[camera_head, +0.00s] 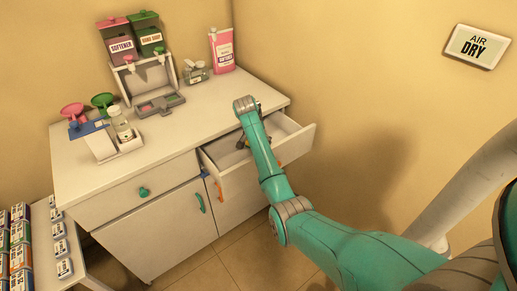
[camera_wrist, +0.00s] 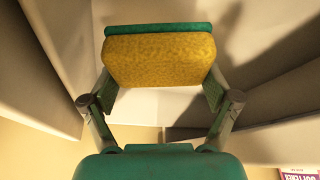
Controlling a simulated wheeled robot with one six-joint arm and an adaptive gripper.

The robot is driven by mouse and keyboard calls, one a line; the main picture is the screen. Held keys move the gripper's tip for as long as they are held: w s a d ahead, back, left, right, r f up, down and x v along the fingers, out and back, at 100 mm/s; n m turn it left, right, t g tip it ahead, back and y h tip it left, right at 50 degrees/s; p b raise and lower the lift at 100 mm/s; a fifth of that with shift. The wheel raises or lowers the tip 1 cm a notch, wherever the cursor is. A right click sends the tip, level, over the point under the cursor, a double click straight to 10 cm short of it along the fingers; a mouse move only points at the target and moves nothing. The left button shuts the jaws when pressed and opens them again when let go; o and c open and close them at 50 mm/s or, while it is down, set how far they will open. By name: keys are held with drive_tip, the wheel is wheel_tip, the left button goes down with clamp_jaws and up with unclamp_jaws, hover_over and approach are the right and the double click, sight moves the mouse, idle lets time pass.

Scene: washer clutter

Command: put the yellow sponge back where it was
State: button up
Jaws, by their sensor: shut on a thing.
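The yellow sponge (camera_wrist: 160,60) has a green layer along its top edge in the wrist view. My gripper (camera_wrist: 160,88) is shut on it, with one finger against each side. In the wrist view, pale drawer-like walls stand around the sponge. In the head view, my gripper (camera_head: 243,140) is down at the open drawer (camera_head: 293,146) on the right of the white cabinet. My arm covers much of it there, and the sponge does not show. I cannot tell whether the sponge touches the drawer floor.
The white counter (camera_head: 190,125) holds softener and soap dispensers (camera_head: 133,40), a pink softener bottle (camera_head: 222,50), a grey tray (camera_head: 160,104) and a clear bottle (camera_head: 121,124). A closed drawer (camera_head: 140,190) is at left. A side table with boxes (camera_head: 20,240) stands at lower left.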

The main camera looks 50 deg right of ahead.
drive_tip(key=shift+f, duration=2.65)
drive_tip(key=shift+f, duration=0.15)
drive_tip(key=o, duration=0.9)
drive_tip(key=shift+c, duration=0.2)
drive_tip(key=v, duration=1.2)
drive_tip(key=shift+r, duration=0.25)
